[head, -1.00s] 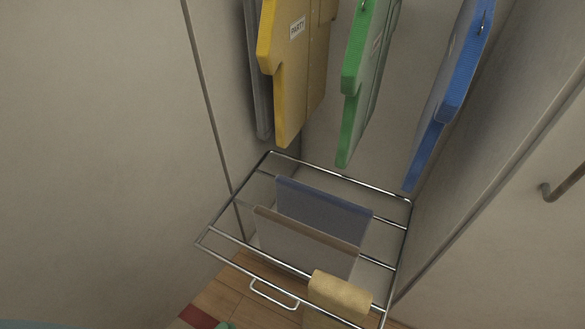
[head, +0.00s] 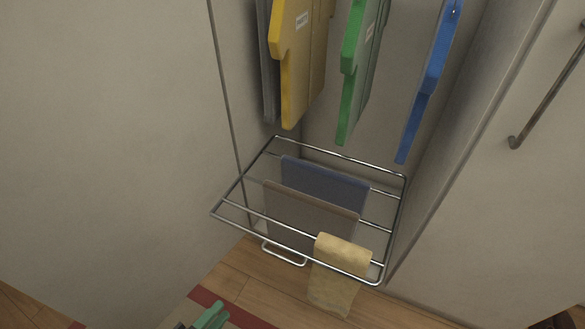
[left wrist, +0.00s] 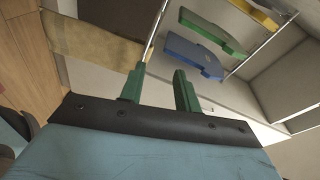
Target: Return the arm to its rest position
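My left gripper (head: 208,318) shows at the bottom edge of the head view, its green tips below and in front of the pull-out wire rack (head: 240,213). In the left wrist view its two green fingers (left wrist: 160,88) stand apart with nothing between them. A yellow towel (head: 340,265) hangs over the rack's front bar; it also shows in the left wrist view (left wrist: 90,42), to the left of the fingers and apart from them. My right gripper is not in view.
A blue-grey cloth (head: 325,182) and a brown-grey cloth (head: 310,215) hang farther back on the rack. Yellow (head: 300,70), green (head: 358,75) and blue (head: 425,90) boards hang above it. A bar handle (head: 545,100) is at right. Wooden floor (head: 385,310) lies below.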

